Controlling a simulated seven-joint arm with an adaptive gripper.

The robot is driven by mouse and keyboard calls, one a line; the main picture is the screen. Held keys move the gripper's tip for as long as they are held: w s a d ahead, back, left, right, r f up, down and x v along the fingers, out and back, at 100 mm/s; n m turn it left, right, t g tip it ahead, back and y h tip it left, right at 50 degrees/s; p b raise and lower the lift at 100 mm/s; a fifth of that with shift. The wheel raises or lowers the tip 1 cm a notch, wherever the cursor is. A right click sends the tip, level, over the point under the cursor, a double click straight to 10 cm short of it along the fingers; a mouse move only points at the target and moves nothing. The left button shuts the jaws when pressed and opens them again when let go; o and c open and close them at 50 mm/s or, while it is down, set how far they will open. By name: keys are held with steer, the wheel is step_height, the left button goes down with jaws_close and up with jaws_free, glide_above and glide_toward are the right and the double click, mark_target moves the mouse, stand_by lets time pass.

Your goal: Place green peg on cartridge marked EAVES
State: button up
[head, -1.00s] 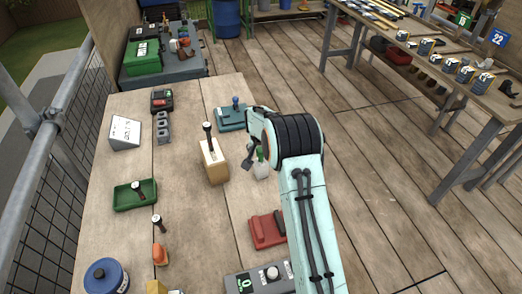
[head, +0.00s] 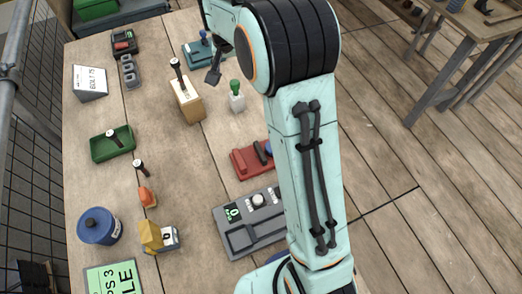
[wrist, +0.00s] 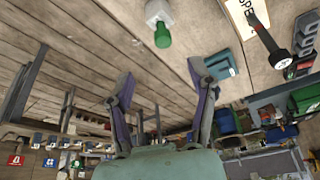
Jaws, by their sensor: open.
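The green peg (head: 235,87) stands upright on a small white block (head: 237,104) on the table, right of a wooden block. In the wrist view the green peg (wrist: 162,38) and its white block (wrist: 158,12) lie beyond my fingertips. My gripper (wrist: 163,80) is open and empty, its two dark fingers spread, apart from the peg. In the head view only one dark finger (head: 214,74) shows clearly, left of the peg and seemingly above the table. I cannot read EAVES on anything; which thing is that cartridge cannot be told.
The wooden block (head: 187,106) carries an upright dark bolt. A teal base (head: 190,57) with a blue peg stands behind, a red tray (head: 243,163) and grey device (head: 240,235) in front. A green tray (head: 112,150) is at left. Bare table lies between.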

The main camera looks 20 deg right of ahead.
steer(key=s+a+r+n+g+y, duration=0.1)
steer(key=s+a+n+g, duration=0.1)
steer(key=s, duration=1.5)
steer(key=s+a+r+n+g+y, duration=0.1)
steer(key=s+a+r+n+g, duration=0.1)
steer(key=s, duration=1.6)
steer(key=shift+a+r+n, duration=0.15)
steer(key=shift+a+n, duration=0.55)
steer(key=shift+a, duration=0.45)
